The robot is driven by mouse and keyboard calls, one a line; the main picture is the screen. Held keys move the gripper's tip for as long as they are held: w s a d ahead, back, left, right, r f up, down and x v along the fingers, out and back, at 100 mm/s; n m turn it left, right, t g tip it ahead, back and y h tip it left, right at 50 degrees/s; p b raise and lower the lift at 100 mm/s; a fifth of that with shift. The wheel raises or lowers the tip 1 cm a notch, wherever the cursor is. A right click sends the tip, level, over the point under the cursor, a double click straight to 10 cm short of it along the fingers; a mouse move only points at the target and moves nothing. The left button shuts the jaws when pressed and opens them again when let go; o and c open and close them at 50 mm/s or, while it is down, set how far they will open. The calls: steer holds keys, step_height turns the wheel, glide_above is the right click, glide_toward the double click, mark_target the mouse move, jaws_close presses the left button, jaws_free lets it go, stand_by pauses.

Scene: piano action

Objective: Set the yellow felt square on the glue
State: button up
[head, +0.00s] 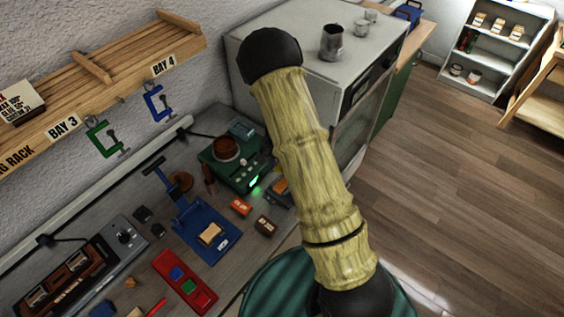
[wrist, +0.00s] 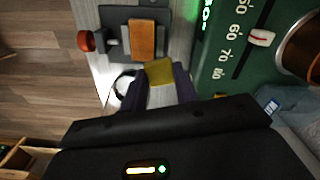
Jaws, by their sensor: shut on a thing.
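In the wrist view my gripper (wrist: 158,84) is shut on the yellow felt square (wrist: 159,71), which sticks out past the dark fingertips. Just beyond it is an orange-brown wooden piece (wrist: 143,40) on a grey holder (wrist: 115,24) with a red knob. The felt's far edge appears close to the wood's near end; I cannot tell whether they touch. I cannot make out glue on the wood. In the head view my own arm hides the gripper and felt; part of an orange-brown piece (head: 281,187) shows beside the arm.
A green heater (head: 238,172) with a brown pot stands close by; its dial face (wrist: 240,50) is right of my gripper. A blue press (head: 205,226), a red tray (head: 184,284) with coloured squares and small blocks occupy the bench. A grey cabinet (head: 290,55) stands behind.

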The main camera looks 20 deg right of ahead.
steer(key=m, duration=0.3)
steer(key=r+m+p, duration=0.1)
steer(key=m, duration=0.1)
steer(key=shift+s+r, duration=0.1)
steer(key=shift+s, duration=0.3)
steer(key=m, duration=0.1)
steer(key=m+p, duration=0.1)
steer(key=m, duration=0.1)
steer(key=r+m, duration=0.1)
steer(key=m, duration=0.1)
steer(key=shift+s, duration=0.4)
steer(key=m+p, duration=0.1)
steer(key=m, duration=0.2)
steer(key=s+r+m, duration=0.1)
steer(key=m, duration=0.3)
steer(key=m+p, duration=0.1)
steer(key=m, duration=0.3)
steer(key=shift+s+r+p, duration=0.3)
steer(key=shift+s+p, duration=0.05)
steer(key=shift+f, duration=0.1)
step_height(320, 180, down, 6)
steer(key=b, duration=0.5)
steer(key=shift+r, duration=0.25)
steer(key=shift+f, duration=0.55)
